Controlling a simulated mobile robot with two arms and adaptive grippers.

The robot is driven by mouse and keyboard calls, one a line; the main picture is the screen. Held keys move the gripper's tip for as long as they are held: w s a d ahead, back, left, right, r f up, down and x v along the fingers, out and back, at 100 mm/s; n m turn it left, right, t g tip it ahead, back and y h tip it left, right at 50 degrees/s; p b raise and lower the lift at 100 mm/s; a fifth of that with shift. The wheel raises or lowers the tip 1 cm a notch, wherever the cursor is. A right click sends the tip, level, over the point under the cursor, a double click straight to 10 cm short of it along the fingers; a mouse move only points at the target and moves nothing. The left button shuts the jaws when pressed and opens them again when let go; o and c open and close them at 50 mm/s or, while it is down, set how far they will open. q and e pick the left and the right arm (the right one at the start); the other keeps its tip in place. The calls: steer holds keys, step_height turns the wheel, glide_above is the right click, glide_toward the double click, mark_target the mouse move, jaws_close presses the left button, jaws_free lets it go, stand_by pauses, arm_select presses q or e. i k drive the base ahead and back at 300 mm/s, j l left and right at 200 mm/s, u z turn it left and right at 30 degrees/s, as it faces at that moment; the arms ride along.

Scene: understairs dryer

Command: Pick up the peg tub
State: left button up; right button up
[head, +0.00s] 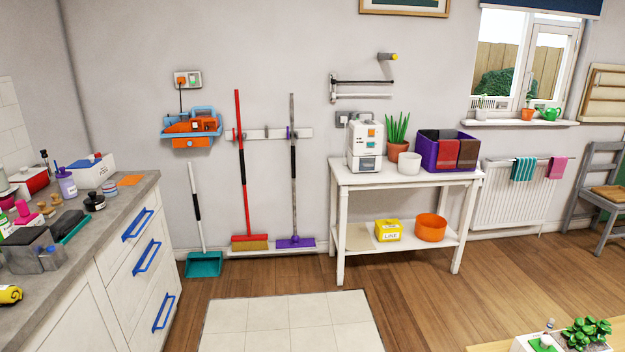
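No tub with pegs visible in it can be made out, so I cannot tell which container is the peg tub. A round orange tub (431,228) sits on the lower shelf of the white side table (397,181), right of a small yellow box (388,231) with a label. A plain white pot (408,163) stands on the table top, between a white machine (365,146) and a purple bin (428,151) with dark and red cloths. The insides of the orange tub and white pot are too small to read. Neither of my grippers is in view.
A cluttered counter (75,240) with blue-handled drawers runs along the left. A red broom (240,180), a purple broom (293,180) and a teal dustpan (203,264) are by the wall. A pale mat (290,322) and open wooden floor lie before the table; a chair (600,190) is at right.

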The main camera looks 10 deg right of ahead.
mark_target(409, 163)
steer(key=i+j, duration=0.1)
steer(key=i, duration=2.4)
steer(key=l+z, duration=0.05)
steer(key=l, duration=0.05)
